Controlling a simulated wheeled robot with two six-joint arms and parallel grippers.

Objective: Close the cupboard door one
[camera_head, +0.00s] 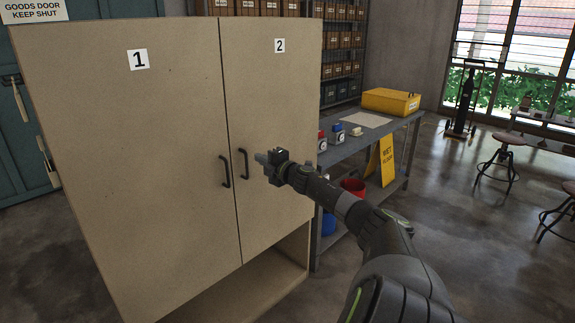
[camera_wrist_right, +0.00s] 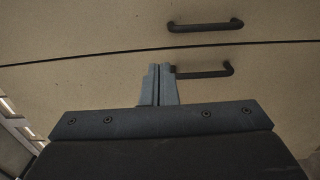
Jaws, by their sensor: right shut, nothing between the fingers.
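The beige cupboard stands at the left of the head view, with door one (camera_head: 150,170) on the left and door two (camera_head: 275,110) on the right. Both doors look flush, with a thin dark seam between them. Door one's black handle (camera_head: 225,170) and door two's black handle (camera_head: 243,164) flank the seam. My right gripper (camera_head: 262,158) is shut and empty, in front of door two just right of its handle. In the wrist view the shut fingertips (camera_wrist_right: 159,70) are by the end of door two's handle (camera_wrist_right: 203,72); contact is unclear. My left gripper is out of view.
Below the doors is an open shelf space (camera_head: 265,285). A grey workbench (camera_head: 365,140) with a yellow box (camera_head: 390,101) stands to the right, with a yellow wet-floor sign (camera_head: 387,160) and red bucket (camera_head: 354,187) by it. Stools stand far right; floor between is clear.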

